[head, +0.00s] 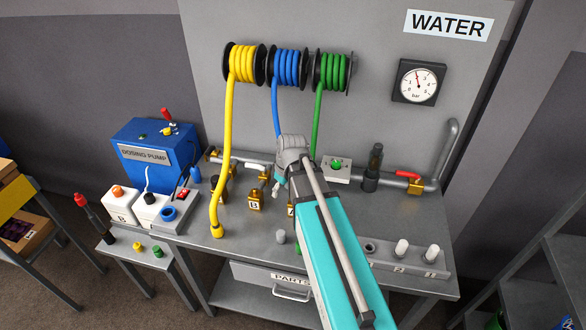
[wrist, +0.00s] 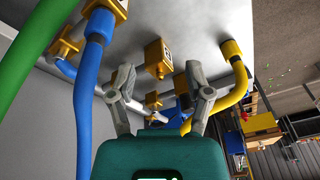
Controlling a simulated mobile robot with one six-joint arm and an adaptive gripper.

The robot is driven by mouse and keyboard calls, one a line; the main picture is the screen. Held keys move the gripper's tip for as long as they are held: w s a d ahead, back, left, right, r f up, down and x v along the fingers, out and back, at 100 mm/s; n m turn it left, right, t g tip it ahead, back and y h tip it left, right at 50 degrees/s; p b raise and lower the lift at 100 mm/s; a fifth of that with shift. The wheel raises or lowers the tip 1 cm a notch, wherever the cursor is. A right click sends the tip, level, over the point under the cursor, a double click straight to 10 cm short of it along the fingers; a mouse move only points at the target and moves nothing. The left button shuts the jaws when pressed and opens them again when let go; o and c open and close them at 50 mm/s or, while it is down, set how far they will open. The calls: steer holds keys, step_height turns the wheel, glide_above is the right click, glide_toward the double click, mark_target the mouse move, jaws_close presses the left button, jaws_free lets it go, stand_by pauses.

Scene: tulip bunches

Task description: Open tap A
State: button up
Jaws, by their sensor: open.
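A brass block (head: 291,209) with a partly hidden label, perhaps A, shows beside my arm in the head view; my arm covers most of it. To its left stands a brass block labelled B (head: 255,203). My gripper (head: 278,186) is mostly hidden by my own arm above the back of the bench. In the wrist view my gripper (wrist: 160,84) is open, with nothing between its fingers. A brass block (wrist: 158,57) with an unreadable label lies beyond and between the fingertips, apart from them. Whether it is A or B I cannot tell.
A blue hose (wrist: 85,95) runs close by the left finger, and a green hose (wrist: 40,70) lies farther left. The yellow hose (wrist: 240,80) curves right of the fingers. A pipe with a red-handled valve (head: 409,175) stands at the bench's right. A dosing pump (head: 155,150) stands left.

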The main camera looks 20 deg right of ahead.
steer(key=w+d+r+n+t+p, duration=0.1)
steer(key=w+d+r+n, duration=0.1)
steer(key=w+d, duration=0.3)
steer(key=w+d+r+n+t+p, duration=0.1)
steer(key=w+d+n, duration=0.3)
steer(key=d, duration=0.4)
steer(key=shift+w+r+t+y, duration=0.4)
steer(key=shift+w+r, duration=0.05)
steer(key=shift+r, duration=0.1)
steer(key=shift+a+f, duration=0.1)
steer(key=shift+f, duration=0.05)
steer(key=b+x, duration=1.2)
steer(key=x, duration=0.1)
steer(key=shift+w+a+f, duration=0.1)
steer(key=shift+w+f, duration=0.05)
steer(key=shift+f, duration=0.1)
jaws_close()
